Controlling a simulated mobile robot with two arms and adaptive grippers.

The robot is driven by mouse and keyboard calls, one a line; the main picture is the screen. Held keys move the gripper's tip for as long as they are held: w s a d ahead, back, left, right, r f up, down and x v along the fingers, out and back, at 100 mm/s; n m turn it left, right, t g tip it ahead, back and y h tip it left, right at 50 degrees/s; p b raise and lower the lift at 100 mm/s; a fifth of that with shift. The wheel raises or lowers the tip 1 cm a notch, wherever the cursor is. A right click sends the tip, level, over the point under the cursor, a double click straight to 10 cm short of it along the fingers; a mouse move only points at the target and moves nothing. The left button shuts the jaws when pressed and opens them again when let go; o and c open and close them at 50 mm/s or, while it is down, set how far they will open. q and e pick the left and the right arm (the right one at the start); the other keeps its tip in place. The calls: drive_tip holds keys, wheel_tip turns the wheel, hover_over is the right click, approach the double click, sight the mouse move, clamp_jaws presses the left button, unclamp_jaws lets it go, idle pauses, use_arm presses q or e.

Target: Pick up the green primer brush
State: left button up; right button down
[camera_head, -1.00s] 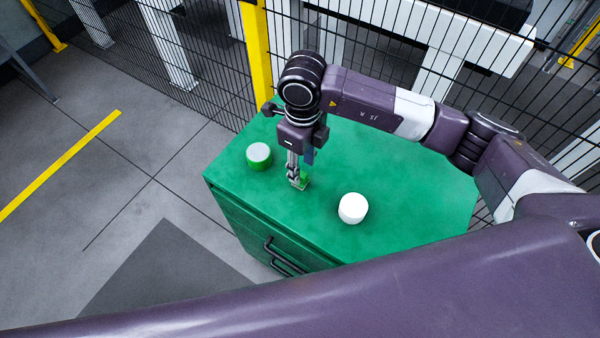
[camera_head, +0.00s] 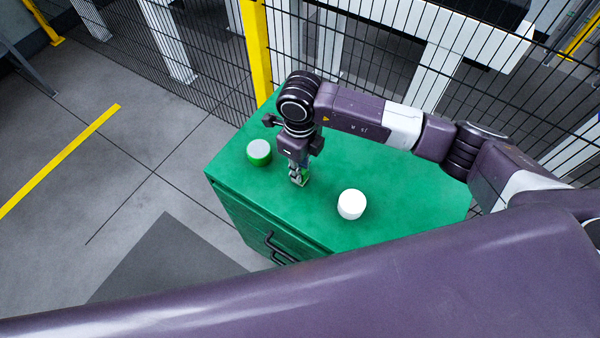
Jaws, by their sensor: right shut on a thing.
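My right gripper (camera_head: 299,181) points down at the green top of the cabinet (camera_head: 400,190), between two round containers. It is shut on the green primer brush (camera_head: 305,174), of which only a small green part shows at the fingers. The fingers and wrist hide most of the brush, and I cannot tell whether it touches the cabinet top. My left gripper is not in view.
A green can with a pale lid (camera_head: 259,152) stands left of the right gripper. A white round container (camera_head: 351,204) stands to its right. Black mesh fencing (camera_head: 215,70) and a yellow post (camera_head: 257,50) rise behind the cabinet.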

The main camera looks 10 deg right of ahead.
drive_tip(key=shift+w+r, duration=0.1)
drive_tip(key=shift+r, duration=0.4)
wheel_tip(320, 180, up, 19)
drive_tip(key=b, duration=0.4)
drive_tip(key=shift+b, duration=0.4)
drive_tip(key=c, duration=2.4)
unclamp_jaws()
clamp_jaws()
